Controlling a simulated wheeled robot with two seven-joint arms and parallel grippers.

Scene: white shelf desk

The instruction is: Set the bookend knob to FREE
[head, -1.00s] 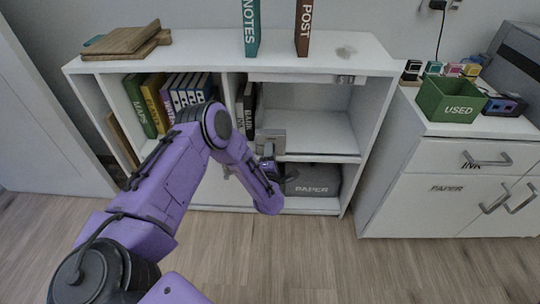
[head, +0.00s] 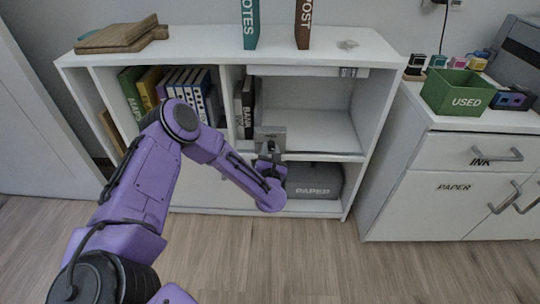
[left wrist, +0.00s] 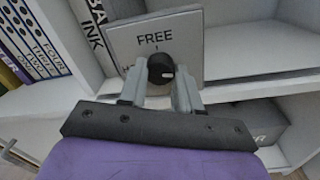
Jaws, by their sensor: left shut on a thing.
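The bookend (head: 270,136) is a grey plate standing on the middle shelf, beside dark binders. In the left wrist view its plate (left wrist: 190,42) carries the word FREE at the top with a small mark below it, and another label at lower left that is mostly hidden. The round black knob (left wrist: 160,68) has a pale pointer mark that faces right, not up at FREE. My left gripper (head: 268,158) is at the front of the bookend; in the left wrist view its two fingers (left wrist: 160,88) are on either side of the knob, shut on it. My right gripper is not in view.
Binders (head: 247,105) stand left of the bookend. The shelf bay to its right (head: 310,130) is empty. A grey PAPER box (head: 315,181) sits on the shelf below. A green USED bin (head: 455,92) stands on the cabinet at right.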

